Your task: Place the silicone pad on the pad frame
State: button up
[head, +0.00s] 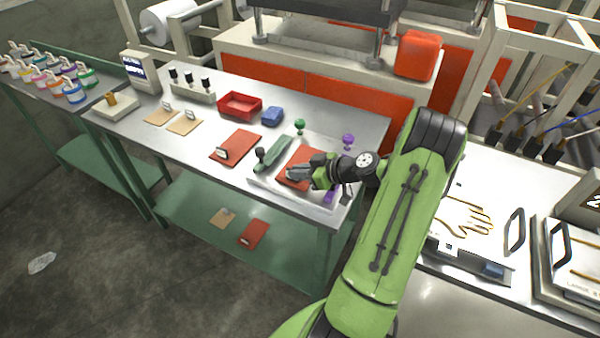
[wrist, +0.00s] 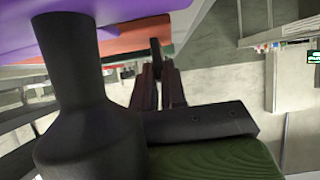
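A flat red silicone pad (head: 302,155) is at the light grey pad frame (head: 272,187), a shallow tray-like fixture at the table's front right. My gripper (head: 293,173) is over this pad's near part. In the wrist view, the fingers of my gripper (wrist: 158,72) are close together with a dark upright tab (wrist: 156,50) between them, next to the red surface of the pad (wrist: 135,36). The fingers look shut on this tab. My gripper and wrist hide part of the pad. I cannot tell whether the pad touches the frame.
A green-grey bar (head: 273,153) with a black knob lies on the frame's left side.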

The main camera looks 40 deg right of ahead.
jog(key=o, duration=0.4)
jog(key=shift+s+f, duration=0.15)
jog(key=shift+f, duration=0.25)
